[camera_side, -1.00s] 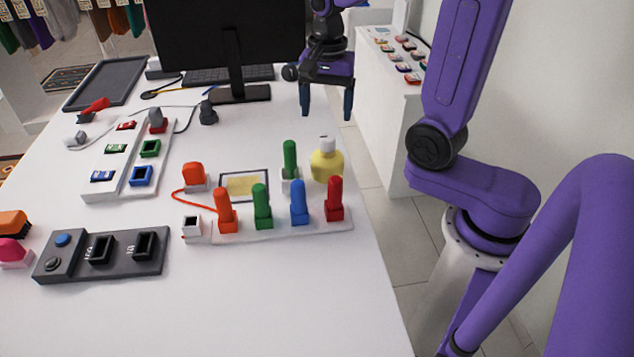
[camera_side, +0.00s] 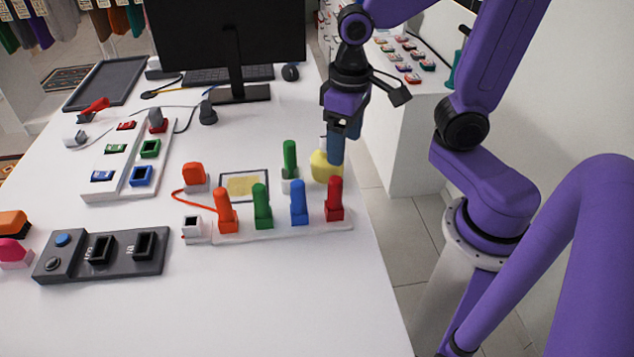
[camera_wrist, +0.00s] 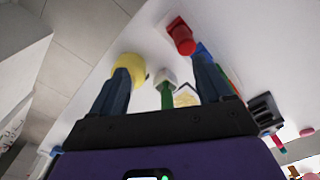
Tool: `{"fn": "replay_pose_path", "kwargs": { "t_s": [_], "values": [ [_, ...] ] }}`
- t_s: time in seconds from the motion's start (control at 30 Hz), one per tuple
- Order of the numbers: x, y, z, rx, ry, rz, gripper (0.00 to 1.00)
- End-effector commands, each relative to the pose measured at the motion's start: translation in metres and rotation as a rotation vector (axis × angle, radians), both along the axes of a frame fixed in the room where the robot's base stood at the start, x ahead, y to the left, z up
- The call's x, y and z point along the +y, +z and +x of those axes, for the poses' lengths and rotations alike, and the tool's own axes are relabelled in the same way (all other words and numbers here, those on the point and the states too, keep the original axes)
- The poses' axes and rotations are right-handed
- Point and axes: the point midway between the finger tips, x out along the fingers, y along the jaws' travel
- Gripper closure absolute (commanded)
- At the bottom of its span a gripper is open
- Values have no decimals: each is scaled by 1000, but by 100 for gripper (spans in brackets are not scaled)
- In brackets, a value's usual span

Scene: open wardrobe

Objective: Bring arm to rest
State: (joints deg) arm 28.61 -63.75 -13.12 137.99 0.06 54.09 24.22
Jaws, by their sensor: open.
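Nothing is held. Whether a finger touches the bottle cannot be told.
A white rack with orange, green, blue (camera_side: 298,202) and red (camera_side: 335,199) pegs stands near the table's right edge. Behind are a monitor (camera_side: 230,45) and a dark tray (camera_side: 105,82). A grey socket block (camera_side: 100,255) is at front left. The table's front is clear.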

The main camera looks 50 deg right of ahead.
Motion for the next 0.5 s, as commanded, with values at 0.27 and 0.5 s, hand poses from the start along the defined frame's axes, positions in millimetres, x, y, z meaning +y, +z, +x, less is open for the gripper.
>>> {"fn": "replay_pose_path", "kwargs": {
  "t_s": [0.27, 0.5],
  "values": [
    [5, -3, -45, -6, 374, 1, 22],
    [4, -6, -86, -11, 684, 2, 22]
  ]
}}
